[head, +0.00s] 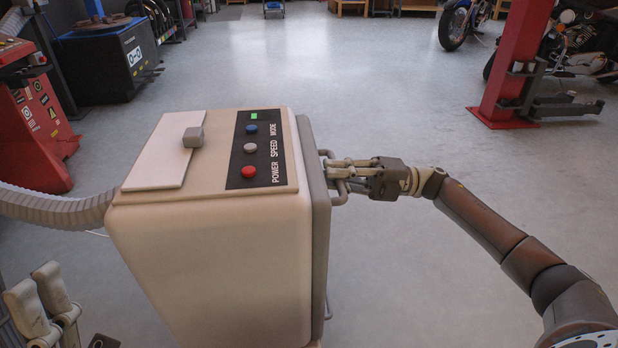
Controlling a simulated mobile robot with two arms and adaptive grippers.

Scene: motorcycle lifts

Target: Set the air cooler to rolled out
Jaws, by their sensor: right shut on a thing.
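The air cooler (220,255) is a beige upright box in the middle of the head view. Its top has a dark control panel (253,158) with POWER, SPEED and MODE buttons, a small green light and a pale lid with a grey knob (194,137). A grey handle (340,186) is on its right side. My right gripper (340,174) is shut on this handle, reaching in from the right. Pale fingers of my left gripper (42,304) show at the lower left, apart from the cooler; their opening is unclear. The cooler's underside is hidden.
A ribbed grey hose (55,208) runs to the cooler's left side. A red cabinet (35,130) and a dark machine (108,62) stand at left. A red lift post (513,65) and motorcycles (570,45) stand at upper right.

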